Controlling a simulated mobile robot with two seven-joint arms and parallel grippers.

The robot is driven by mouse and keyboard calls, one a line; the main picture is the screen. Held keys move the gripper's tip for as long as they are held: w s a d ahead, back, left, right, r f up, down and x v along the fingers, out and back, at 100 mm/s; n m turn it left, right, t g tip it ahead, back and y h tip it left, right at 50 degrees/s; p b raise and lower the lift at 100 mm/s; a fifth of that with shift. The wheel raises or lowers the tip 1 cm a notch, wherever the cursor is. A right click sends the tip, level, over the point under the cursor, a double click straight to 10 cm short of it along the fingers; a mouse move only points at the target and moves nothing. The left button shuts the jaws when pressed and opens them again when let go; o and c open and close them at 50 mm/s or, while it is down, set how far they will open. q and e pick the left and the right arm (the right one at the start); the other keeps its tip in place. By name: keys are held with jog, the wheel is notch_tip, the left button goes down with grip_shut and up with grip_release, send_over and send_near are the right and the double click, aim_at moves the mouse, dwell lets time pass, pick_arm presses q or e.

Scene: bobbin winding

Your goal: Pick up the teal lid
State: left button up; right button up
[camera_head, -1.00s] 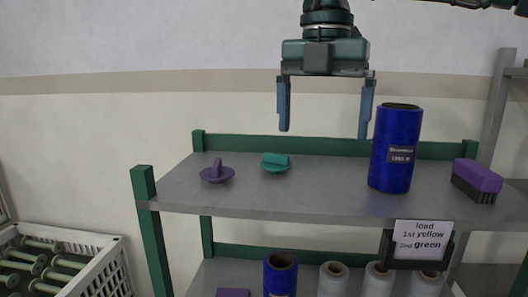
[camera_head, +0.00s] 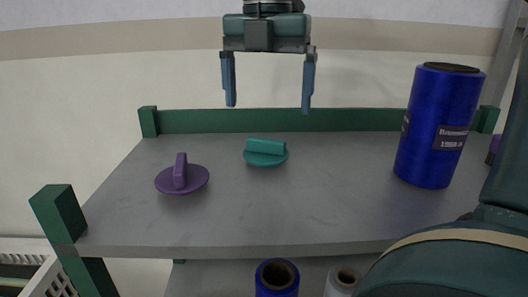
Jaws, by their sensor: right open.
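The teal lid (camera_head: 265,153) is a flat disc with a raised bar handle. It lies on the grey shelf top (camera_head: 330,205), a little behind the middle. My right gripper (camera_head: 267,103) hangs above it with its two blue fingers pointing down, wide apart and empty. In the picture the fingertips are above the lid and apart from it. My left gripper is not in view.
A purple lid (camera_head: 180,178) lies to the left of the teal one. A tall blue spool (camera_head: 437,125) stands on the right of the shelf. A green rail (camera_head: 370,119) runs along the back. My arm covers the lower right. The shelf around the teal lid is clear.

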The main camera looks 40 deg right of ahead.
aim_at(266, 139)
notch_tip(266, 139, down, 4)
jog(key=shift+r, duration=0.1)
jog(key=f, duration=0.3)
jog(key=shift+w+d+f+p, duration=0.15)
jog(key=shift+w+f+p, duration=0.05)
jog(key=shift+f+p, duration=0.1)
jog(key=shift+f, duration=0.6)
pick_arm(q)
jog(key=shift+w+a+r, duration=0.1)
pick_arm(e)
jog(key=shift+c, duration=0.4)
jog(key=c, duration=1)
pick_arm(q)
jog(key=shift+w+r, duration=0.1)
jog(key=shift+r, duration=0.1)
pick_arm(e)
jog(key=shift+o, duration=0.2)
jog(key=shift+r, duration=0.1)
